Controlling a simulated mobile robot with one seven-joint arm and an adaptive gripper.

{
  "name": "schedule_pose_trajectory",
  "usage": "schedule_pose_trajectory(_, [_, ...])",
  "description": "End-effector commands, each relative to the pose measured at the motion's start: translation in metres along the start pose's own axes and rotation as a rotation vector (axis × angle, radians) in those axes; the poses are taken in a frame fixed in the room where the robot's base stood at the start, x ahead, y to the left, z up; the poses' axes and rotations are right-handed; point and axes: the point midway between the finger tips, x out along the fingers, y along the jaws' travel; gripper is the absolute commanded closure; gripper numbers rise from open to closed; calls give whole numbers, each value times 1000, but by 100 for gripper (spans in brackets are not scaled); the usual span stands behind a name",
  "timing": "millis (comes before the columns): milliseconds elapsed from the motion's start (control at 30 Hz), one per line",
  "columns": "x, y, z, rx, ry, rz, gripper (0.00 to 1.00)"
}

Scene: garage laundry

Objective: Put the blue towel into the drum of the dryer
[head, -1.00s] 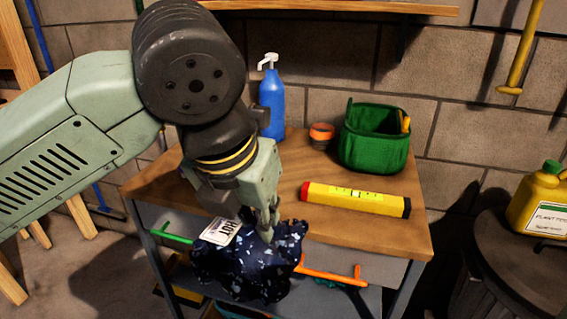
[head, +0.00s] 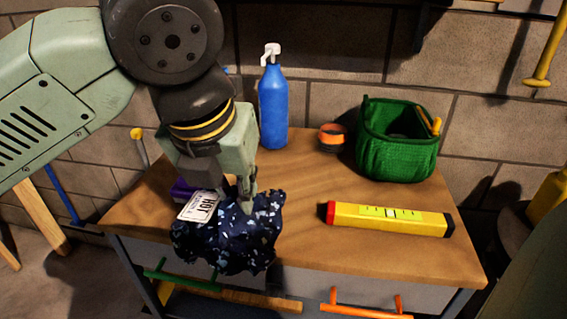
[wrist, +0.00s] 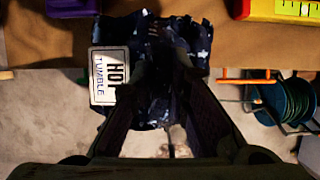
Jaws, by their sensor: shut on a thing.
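My gripper (head: 243,200) is shut on a dark blue speckled cloth (head: 232,240), which appears to be the towel. The cloth hangs bunched below the fingers, with a white tag (head: 199,206) on its left reading "HOT". In the head view it overlaps the front left edge of the workbench top; whether it touches the wood I cannot tell. The cloth (wrist: 190,38) also shows between and beyond the fingers in the wrist view, its tag reading "TUMBLE". The dryer and its drum are not in view.
The wooden workbench (head: 310,225) bears a blue pump bottle (head: 272,108), an orange-rimmed roll (head: 332,137), a green tool bag (head: 397,145), a yellow level (head: 390,219) and a purple thing (head: 182,188) partly hidden by the cloth. Green (head: 180,278) and orange (head: 360,308) handles stick out in front.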

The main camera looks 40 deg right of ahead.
Motion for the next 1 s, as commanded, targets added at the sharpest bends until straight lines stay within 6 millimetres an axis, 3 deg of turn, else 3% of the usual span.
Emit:
schedule_pose_trajectory(500, [53, -47, 105, 3, 1, -2, 100])
schedule_pose_trajectory(767, [65, -55, 125, 2, 0, -1, 100])
schedule_pose_trajectory(1000, [96, -55, 112, 2, 1, -2, 100])
